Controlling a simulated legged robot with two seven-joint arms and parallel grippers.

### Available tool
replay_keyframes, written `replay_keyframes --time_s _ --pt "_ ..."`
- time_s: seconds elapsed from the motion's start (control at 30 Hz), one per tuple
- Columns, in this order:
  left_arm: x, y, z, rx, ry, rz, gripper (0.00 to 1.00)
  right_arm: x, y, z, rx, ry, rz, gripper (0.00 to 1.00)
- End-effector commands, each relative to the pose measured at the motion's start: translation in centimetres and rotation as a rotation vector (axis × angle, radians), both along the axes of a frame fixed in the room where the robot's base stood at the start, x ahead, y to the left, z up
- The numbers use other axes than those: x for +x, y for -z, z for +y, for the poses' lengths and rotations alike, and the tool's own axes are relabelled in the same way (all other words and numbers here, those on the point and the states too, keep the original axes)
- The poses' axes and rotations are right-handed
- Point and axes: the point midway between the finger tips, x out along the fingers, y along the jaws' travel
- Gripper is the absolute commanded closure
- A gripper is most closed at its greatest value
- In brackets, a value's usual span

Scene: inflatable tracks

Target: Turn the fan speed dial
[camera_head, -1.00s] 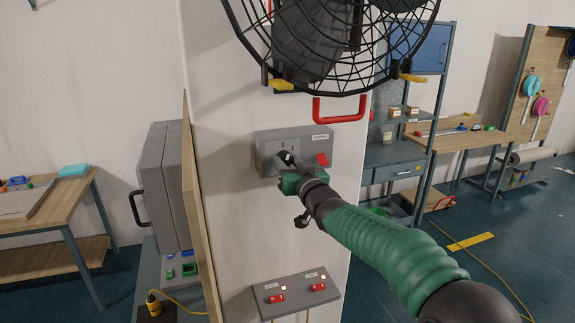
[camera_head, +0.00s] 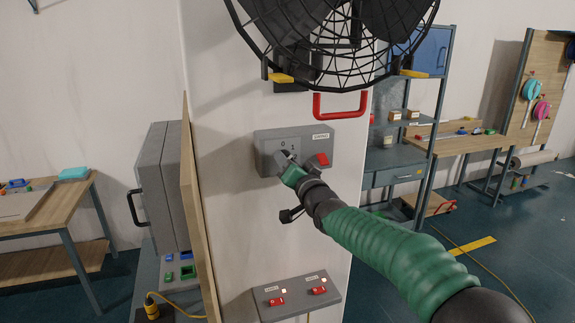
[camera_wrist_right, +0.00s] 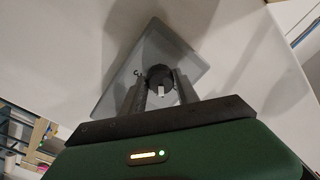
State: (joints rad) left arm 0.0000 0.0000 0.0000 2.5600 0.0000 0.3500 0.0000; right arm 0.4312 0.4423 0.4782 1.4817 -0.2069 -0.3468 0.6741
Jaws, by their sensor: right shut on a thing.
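The fan control box (camera_head: 265,143) is a grey panel on the white pillar, with 0 and 1 marks and a red switch (camera_head: 322,159) at its right. My right gripper (camera_head: 284,160) reaches its left half, in front of the dial. In the right wrist view the round dark dial (camera_wrist_right: 160,76) with a white mark sits between the two fingers of my right gripper (camera_wrist_right: 160,88), which is shut on it. In the head view the gripper hides most of the dial. The black caged fan (camera_head: 340,40) is above. My left gripper is not in view.
A red handle (camera_head: 341,116) projects from the pillar just above the box. A lower grey panel (camera_head: 296,302) with two red switches is below. A wooden board edge (camera_head: 193,200) and grey cabinet (camera_head: 160,185) stand to the left.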

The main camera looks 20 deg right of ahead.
Motion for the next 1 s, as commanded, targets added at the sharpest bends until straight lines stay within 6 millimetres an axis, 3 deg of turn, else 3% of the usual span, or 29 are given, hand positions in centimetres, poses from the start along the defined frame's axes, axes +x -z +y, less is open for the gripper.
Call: replay_keyframes --time_s 0.3,0.33,0.5,0.83,1.0 --pt "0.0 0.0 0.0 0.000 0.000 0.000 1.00 0.0 0.5 0.0 0.001 0.000 0.009 1.00" --pt "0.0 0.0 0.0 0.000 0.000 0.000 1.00 0.0 0.5 0.0 0.001 0.000 0.009 0.62" --pt "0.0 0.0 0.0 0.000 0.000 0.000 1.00 0.0 0.3 0.0 0.001 0.000 0.006 0.42" --pt "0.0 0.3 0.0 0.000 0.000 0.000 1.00 -0.4 0.2 -0.1 0.000 0.001 0.002 0.42" --pt "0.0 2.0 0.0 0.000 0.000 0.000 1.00 -3.3 0.8 -0.4 -0.004 0.004 0.001 0.42"
